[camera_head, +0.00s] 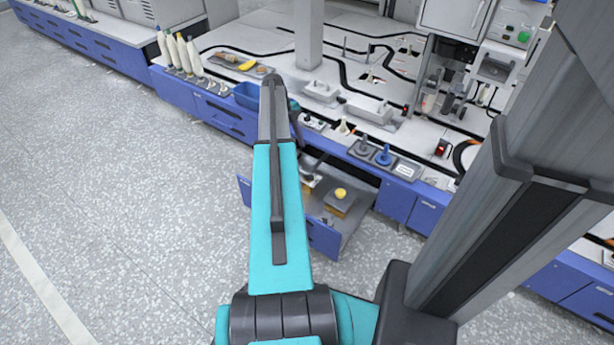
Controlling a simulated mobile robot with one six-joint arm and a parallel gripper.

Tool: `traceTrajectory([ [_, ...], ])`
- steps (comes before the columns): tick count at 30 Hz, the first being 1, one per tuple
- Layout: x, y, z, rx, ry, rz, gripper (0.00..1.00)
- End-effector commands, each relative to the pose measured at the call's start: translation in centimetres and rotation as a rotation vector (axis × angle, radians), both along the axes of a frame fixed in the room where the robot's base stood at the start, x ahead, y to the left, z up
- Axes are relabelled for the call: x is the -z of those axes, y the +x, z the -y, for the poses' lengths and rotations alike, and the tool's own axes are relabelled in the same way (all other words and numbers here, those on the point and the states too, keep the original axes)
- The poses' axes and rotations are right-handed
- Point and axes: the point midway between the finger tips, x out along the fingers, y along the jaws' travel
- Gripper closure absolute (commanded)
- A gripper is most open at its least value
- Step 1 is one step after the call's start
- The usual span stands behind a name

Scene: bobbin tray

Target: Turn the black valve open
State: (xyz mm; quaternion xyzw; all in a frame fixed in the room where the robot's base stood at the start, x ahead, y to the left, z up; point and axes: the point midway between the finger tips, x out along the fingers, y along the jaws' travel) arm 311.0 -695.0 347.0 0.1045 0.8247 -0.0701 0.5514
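A black valve (363,147) sits on a small dark base near the front edge of the blue bench. A matching blue valve (384,156) stands just to its right. The exact angle of the black valve's handle is too small to tell. My arm reaches up the middle of the view and bends down behind its own upper link.
An open drawer (322,238) below the bench holds a box with a yellow top (341,195). A white label plate (407,169) lies right of the valves. The floor at left is clear.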

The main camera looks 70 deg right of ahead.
Motion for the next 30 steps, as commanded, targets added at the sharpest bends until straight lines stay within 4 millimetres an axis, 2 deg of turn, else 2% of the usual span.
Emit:
traceTrajectory([
  [8,0.1,0.0,0.0,-0.001,0.0,0.0,0.69],
  [14,1.2,-0.4,-0.2,-0.001,0.001,-0.001,0.69],
  [30,7.9,-3.1,-0.9,0.0,0.001,-0.001,0.69],
])
